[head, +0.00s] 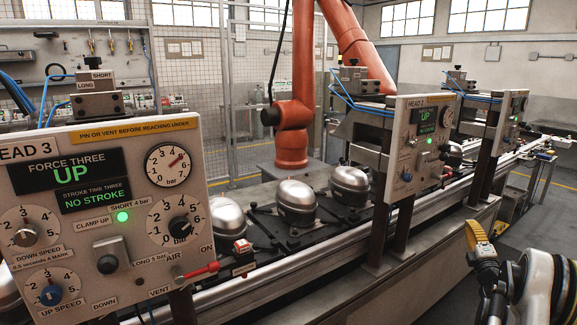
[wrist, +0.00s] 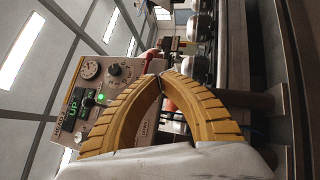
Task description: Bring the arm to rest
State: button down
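My arm shows at the lower right of the head view, with my gripper (head: 478,238) at its upper end in front of the conveyor. In the wrist view the two yellow ribbed fingers of my gripper (wrist: 162,76) curve together and their tips meet. Nothing shows between them, so the gripper looks shut and empty. In the head view the gripper is apart from the panels and the compressors.
The HEAD 3 panel (head: 105,205) stands at left, reading UP and NO STROKE, with a red-handled AIR lever (head: 198,273). The HEAD 2 panel (head: 420,150) stands further along the conveyor (head: 350,248). Silver compressors (head: 297,202) sit on pallets. An orange robot arm (head: 291,130) stands behind.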

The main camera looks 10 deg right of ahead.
jog(key=w+a+r+m+g+h, duration=0.2)
jog(key=w+a+r+m+g, duration=0.15)
jog(key=a+r+m, duration=0.6)
jog(key=s+a+r+m+g+y, duration=0.1)
jog(key=s+a+r, duration=0.25)
jog(key=a, duration=0.55)
jog(key=s+a+r+m+g+y, duration=0.1)
jog(key=s+a+r, duration=0.1)
jog(key=a+r, duration=0.45)
jog(key=s+a+f+m+g+y, duration=0.1)
jog(key=s+a+f, duration=0.4)
jog(key=s+a, duration=0.5)
jog(key=s+a+f+m+g+y, duration=0.1)
jog(key=s+a+f+g+y, duration=0.2)
jog(key=s+a, duration=0.7)
jog(key=s+a+f+m+g+y, duration=0.2)
jog(key=s+a+f+g+y, duration=0.1)
jog(key=s+a+f, duration=0.5)
jog(key=s+a, duration=0.3)
jog(key=shift+a+y, duration=0.35)
jog(key=shift+y, duration=0.05)
